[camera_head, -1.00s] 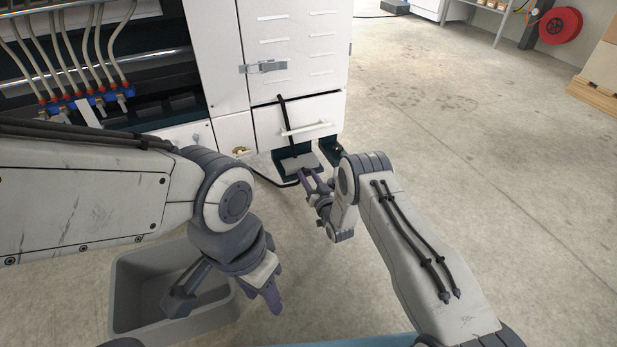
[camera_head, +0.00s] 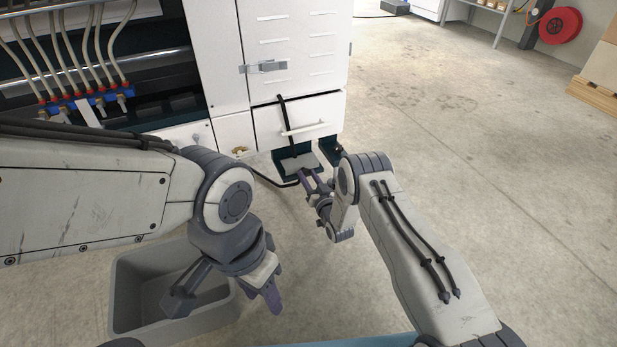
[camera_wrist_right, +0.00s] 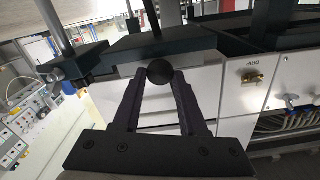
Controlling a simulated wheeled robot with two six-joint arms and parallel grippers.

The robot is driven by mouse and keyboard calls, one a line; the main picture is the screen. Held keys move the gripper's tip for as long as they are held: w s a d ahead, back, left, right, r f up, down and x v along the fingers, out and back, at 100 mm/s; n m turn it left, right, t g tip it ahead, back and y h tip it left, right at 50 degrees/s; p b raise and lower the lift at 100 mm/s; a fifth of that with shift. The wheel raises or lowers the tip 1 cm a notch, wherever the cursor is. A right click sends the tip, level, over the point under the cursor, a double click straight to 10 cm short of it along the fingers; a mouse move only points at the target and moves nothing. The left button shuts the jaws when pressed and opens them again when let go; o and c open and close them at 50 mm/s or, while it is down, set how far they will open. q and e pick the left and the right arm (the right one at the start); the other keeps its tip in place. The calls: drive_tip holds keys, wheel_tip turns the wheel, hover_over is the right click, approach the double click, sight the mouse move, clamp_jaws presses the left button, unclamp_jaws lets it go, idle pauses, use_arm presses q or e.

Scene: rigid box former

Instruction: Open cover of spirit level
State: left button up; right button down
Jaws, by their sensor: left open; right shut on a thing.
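A grey flat plate (camera_head: 302,162) with a dark surround sits low at the foot of the white machine, below its drawer. It may be the spirit level's cover; I cannot tell whether it is closed or lifted, and no vial is visible. My right gripper (camera_head: 312,178) reaches to the plate's near edge. In the right wrist view its fingers (camera_wrist_right: 159,80) are shut on a round black knob (camera_wrist_right: 159,71) just beneath a dark plate (camera_wrist_right: 180,45). My left gripper (camera_head: 270,293) is open and empty, pointing down beside a grey bin.
The grey bin (camera_head: 133,275) stands on the floor under my left arm. The white drawer (camera_head: 298,118) has a bar handle and a black strap. A dark cable (camera_head: 268,180) curves near the machine's foot. The floor to the right is clear.

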drive_tip(key=shift+r+p, duration=0.3)
drive_tip(key=shift+p, duration=0.3)
drive_tip(key=shift+w+a+r+g+h+p, duration=0.1)
drive_tip(key=shift+w+r+g+h+p, duration=0.2)
drive_tip(key=shift+r+g+p, duration=1.2)
drive_tip(key=shift+w+a+r+g+h+p, duration=0.1)
drive_tip(key=shift+r+g+h+p, duration=0.35)
drive_tip(key=shift+p, duration=1.8)
drive_tip(key=shift+w+a+r+g+h+p, duration=0.1)
drive_tip(key=shift+w+r+g+h+p, duration=0.4)
drive_tip(key=shift+g+p, duration=1.2)
drive_tip(key=shift+s+r, duration=0.2)
drive_tip(key=shift+s, duration=0.1)
